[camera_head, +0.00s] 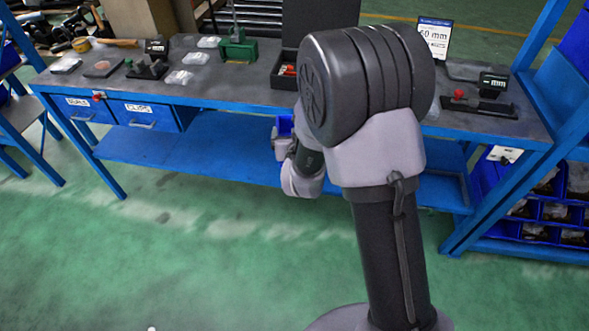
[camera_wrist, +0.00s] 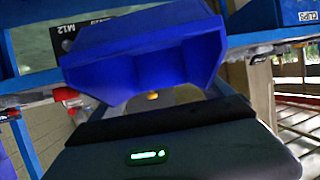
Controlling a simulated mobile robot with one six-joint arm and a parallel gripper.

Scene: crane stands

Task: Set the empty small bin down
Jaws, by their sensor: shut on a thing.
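The small bin is blue and shows large in the wrist view (camera_wrist: 145,50), tilted in the picture, just beyond my gripper (camera_wrist: 153,97). My gripper is shut on it; the fingertips are mostly hidden by the bin and the gripper body. In the head view only a small blue piece of the bin (camera_head: 285,125) shows, in front of the workbench's front edge, left of my arm. The gripper there is largely hidden by my wrist.
The workbench (camera_head: 210,72) holds small bags, a green vise-like fixture (camera_head: 238,48), a dark tray (camera_head: 283,75) and a sign (camera_head: 434,38). Two blue drawers (camera_head: 145,115) hang at its left, above a mostly bare blue lower shelf (camera_head: 180,155). Blue bins (camera_head: 540,210) stand at right.

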